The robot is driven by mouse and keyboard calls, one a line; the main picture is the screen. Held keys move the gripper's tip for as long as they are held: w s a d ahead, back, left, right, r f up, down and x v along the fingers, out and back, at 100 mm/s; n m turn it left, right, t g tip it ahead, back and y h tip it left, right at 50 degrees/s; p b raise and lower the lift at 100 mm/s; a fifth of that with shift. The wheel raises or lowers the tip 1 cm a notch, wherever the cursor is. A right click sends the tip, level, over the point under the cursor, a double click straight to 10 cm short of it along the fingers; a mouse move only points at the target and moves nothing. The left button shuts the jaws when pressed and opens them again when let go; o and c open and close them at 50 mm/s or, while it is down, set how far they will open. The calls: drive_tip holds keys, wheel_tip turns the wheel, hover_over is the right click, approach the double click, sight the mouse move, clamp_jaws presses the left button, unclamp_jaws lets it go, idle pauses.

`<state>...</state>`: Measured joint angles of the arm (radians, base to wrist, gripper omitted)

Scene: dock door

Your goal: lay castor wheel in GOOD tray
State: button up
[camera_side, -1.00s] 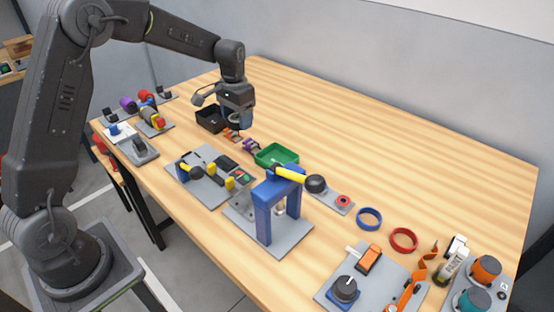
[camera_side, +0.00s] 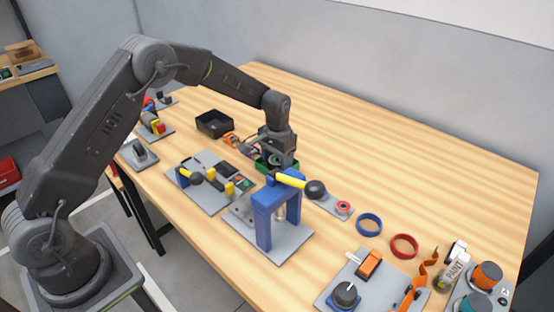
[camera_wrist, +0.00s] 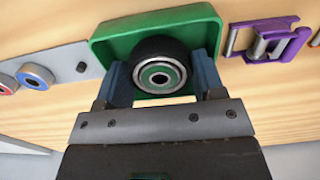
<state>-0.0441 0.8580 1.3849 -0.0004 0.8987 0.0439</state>
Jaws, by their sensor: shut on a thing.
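The castor wheel (camera_wrist: 160,74), black with a green and grey hub, sits between the two fingers of my gripper (camera_wrist: 160,82) in the wrist view. My gripper is shut on it. The green tray (camera_wrist: 105,48) lies behind and below the wheel in the wrist view. In the side view my gripper (camera_side: 277,164) is over the green tray (camera_side: 262,167) and hides much of it. I cannot tell whether the wheel touches the tray floor. No label on the tray is readable.
A black tray (camera_side: 214,123) stands farther back left. A purple bracket (camera_wrist: 285,42) lies beside the green tray, with an orange part (camera_side: 231,140) beyond it. A blue arch with a yellow-handled lever (camera_side: 290,180) stands close in front. The table to the back right is clear.

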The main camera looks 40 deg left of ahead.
drive_tip(key=shift+f, duration=0.25)
drive_tip(key=o, duration=0.7)
drive_tip(key=shift+f, duration=0.1)
wheel_tip(320, 180, up, 12)
drive_tip(key=shift+r, duration=0.25)
